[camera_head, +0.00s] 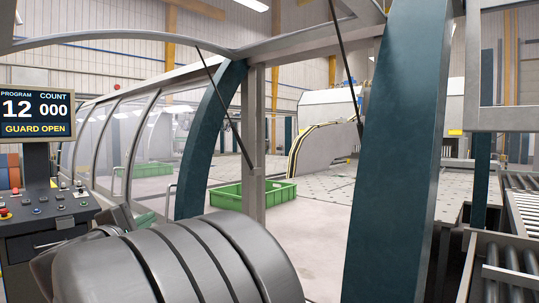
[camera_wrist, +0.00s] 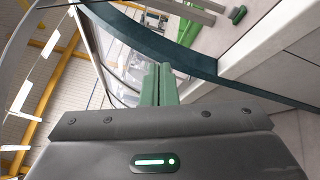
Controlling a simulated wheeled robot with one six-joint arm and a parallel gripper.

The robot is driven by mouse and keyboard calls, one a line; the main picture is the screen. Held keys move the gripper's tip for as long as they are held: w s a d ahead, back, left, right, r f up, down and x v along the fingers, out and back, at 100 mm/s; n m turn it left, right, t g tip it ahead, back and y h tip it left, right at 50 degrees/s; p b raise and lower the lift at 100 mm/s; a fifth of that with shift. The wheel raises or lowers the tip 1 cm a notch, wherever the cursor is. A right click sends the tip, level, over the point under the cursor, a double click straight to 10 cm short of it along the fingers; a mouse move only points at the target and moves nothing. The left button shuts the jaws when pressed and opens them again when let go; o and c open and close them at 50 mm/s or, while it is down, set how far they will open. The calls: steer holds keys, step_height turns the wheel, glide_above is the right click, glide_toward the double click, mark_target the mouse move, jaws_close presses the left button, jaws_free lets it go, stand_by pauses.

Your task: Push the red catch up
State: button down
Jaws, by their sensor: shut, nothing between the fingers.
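I cannot make out the red catch in either view. My gripper (camera_wrist: 158,68) shows in the wrist view as two green fingers held together, with nothing between them. The fingers point toward the glazed guard and its curved dark teal frame (camera_wrist: 205,62). I cannot tell whether they touch anything. In the head view my grey arm covers the lower middle and hides part of the floor and guard.
A control panel with a screen (camera_head: 36,115) reading GUARD OPEN stands at left. Teal posts (camera_head: 395,150) rise in front. A green crate (camera_head: 228,196) lies on the floor behind. A roller conveyor (camera_head: 505,268) is at right. A perforated table (camera_head: 350,190) lies beyond.

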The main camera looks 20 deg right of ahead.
steer(key=s+a+r+n+t+y, duration=0.2)
steer(key=a+r+n+t+y, duration=0.2)
steer(key=a, duration=0.7)
steer(key=s+a+r+n+t+y, duration=0.3)
steer(key=a+r+n+y, duration=0.3)
steer(key=a, duration=0.5)
step_height(320, 180, up, 2)
steer(key=shift+s+r+n+t, duration=0.1)
steer(key=shift+s+n+t, duration=0.05)
steer(key=shift+n+t, duration=0.3)
